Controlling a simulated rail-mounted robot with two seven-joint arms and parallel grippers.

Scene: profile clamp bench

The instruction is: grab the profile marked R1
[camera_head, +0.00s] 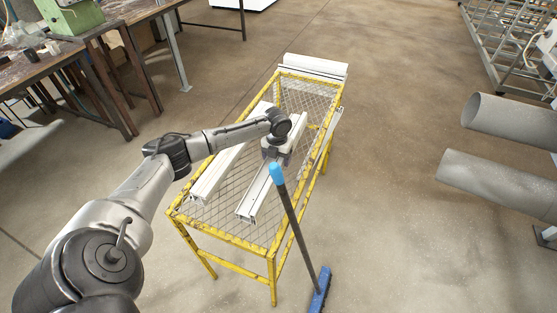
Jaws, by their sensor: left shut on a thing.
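My left gripper (275,155) reaches in from the left over the yellow mesh-topped bench (222,236). It is shut on a long white profile (261,196), around its middle. The profile lies along the bench, and whether it touches the mesh cannot be told. A second white profile (217,174) lies beside it on the left, partly behind my arm. A third white profile (315,66) lies across the far end of the bench. No R1 marking is readable on any of them. My right gripper is not in view.
A broom (296,228) with a blue head stands close to the bench's right front side. Large grey pipes (498,185) are at the right, with a metal rack (510,50) behind. Wooden worktables (60,62) stand at the far left.

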